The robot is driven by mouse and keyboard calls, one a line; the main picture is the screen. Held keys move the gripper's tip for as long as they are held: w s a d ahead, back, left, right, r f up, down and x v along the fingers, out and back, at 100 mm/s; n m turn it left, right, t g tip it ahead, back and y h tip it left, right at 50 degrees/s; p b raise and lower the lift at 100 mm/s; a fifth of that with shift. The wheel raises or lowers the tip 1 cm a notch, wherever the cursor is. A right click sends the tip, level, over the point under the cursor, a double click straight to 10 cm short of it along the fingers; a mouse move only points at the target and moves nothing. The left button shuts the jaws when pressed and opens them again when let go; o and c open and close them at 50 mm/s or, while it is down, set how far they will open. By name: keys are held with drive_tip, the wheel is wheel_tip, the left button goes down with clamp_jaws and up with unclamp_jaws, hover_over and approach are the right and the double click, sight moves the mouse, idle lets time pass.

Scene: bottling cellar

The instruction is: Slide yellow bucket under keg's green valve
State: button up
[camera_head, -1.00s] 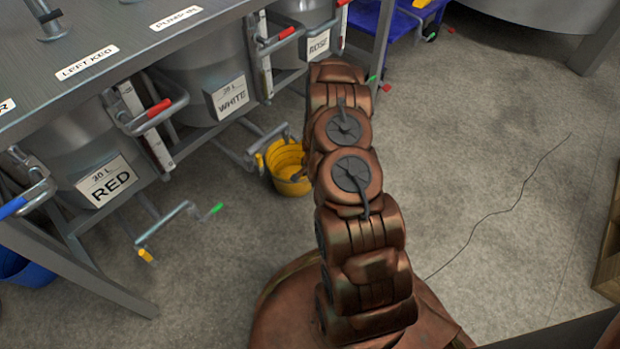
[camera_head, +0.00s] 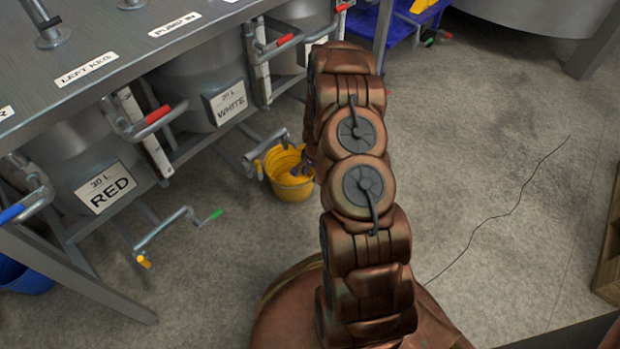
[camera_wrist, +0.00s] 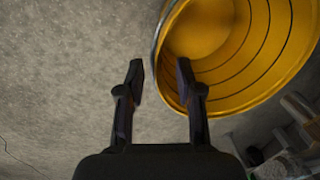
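The yellow bucket (camera_head: 291,188) stands upright on the floor in front of the keg labelled WHITE (camera_head: 225,107), beside a metal tap pipe. The green valve handle (camera_head: 214,215) is on a pipe low in front of the keg labelled RED (camera_head: 103,187); that pipe has a yellow end (camera_head: 144,262). The valve is left of the bucket and lower in the picture. My gripper (camera_wrist: 160,72) is open at the bucket's rim (camera_wrist: 158,38). In the wrist view one finger appears outside the rim and the other over the opening. Contact cannot be told.
The metal counter (camera_head: 130,50) with its legs stands over the kegs at left. A blue bucket (camera_head: 28,282) is under its left end. A blue cart (camera_head: 402,32) stands at the back.

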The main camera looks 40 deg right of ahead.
drive_tip(key=shift+s+d+r, duration=0.1)
drive_tip(key=shift+s+r, duration=0.05)
drive_tip(key=shift+r, duration=1.1)
drive_tip(key=shift+s+r, duration=0.15)
drive_tip(key=shift+r, duration=1.05)
drive_tip(key=shift+r, duration=0.1)
